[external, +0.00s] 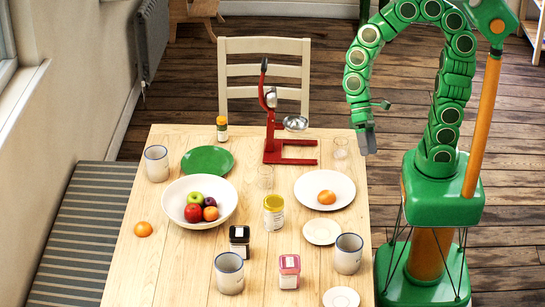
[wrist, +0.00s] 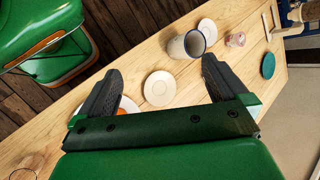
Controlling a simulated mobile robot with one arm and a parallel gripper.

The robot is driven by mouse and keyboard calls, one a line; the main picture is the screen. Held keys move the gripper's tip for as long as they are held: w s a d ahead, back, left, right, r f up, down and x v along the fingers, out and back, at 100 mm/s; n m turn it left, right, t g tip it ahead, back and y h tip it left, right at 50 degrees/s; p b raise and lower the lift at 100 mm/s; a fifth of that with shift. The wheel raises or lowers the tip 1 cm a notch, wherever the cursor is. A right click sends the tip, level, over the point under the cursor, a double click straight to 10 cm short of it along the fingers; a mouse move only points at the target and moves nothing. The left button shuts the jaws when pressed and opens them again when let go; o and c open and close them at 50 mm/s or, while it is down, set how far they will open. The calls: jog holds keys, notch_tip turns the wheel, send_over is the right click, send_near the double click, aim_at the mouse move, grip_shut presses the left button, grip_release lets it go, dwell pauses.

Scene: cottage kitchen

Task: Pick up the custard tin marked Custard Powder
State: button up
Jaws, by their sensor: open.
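No label is legible, so I cannot confirm which container is the custard tin. A jar with a yellow lid and pale label (external: 273,212) stands upright at the table's middle. A square dark-lidded container (external: 239,241) and a square pink-lidded one (external: 289,271) stand nearer the front. A small orange-capped bottle (external: 222,129) stands at the back. My gripper (external: 370,141) is open and empty, above the table's right edge and apart from all of these. In the wrist view its spread fingers (wrist: 162,67) have nothing between them; a small pinkish container (wrist: 235,39) shows beyond.
The wooden table (external: 170,265) holds a fruit bowl (external: 200,222), a green plate (external: 208,160), a red press (external: 272,145), a plate with an orange (external: 343,183), saucers (external: 321,232) and mugs (external: 348,254). Clear glasses (external: 265,177) stand near the press. A chair (external: 264,62) is behind.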

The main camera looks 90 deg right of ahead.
jog(key=w+a+f+m+t+y, duration=0.1)
jog(key=w+a+m+y, duration=0.35)
jog(key=w, duration=0.35)
jog(key=m+t, duration=0.7)
jog(key=m, duration=0.8)
send_near(272, 207)
jog(key=f, duration=0.2)
jog(key=shift+w+r+x, duration=0.1)
jog(key=shift+w+x, duration=0.05)
jog(key=shift+x, duration=0.7)
jog(key=shift+w+r+x, duration=0.15)
jog(key=shift+w+x, duration=0.05)
jog(key=shift+x, duration=0.65)
jog(key=shift+f+x, duration=0.2)
jog(key=shift+x, duration=0.75)
jog(key=shift+f+x, duration=0.2)
jog(key=shift+x, duration=0.75)
jog(key=shift+w+a+f, duration=0.25)
jog(key=shift+w+a, duration=0.05)
jog(key=shift+a, duration=0.1)
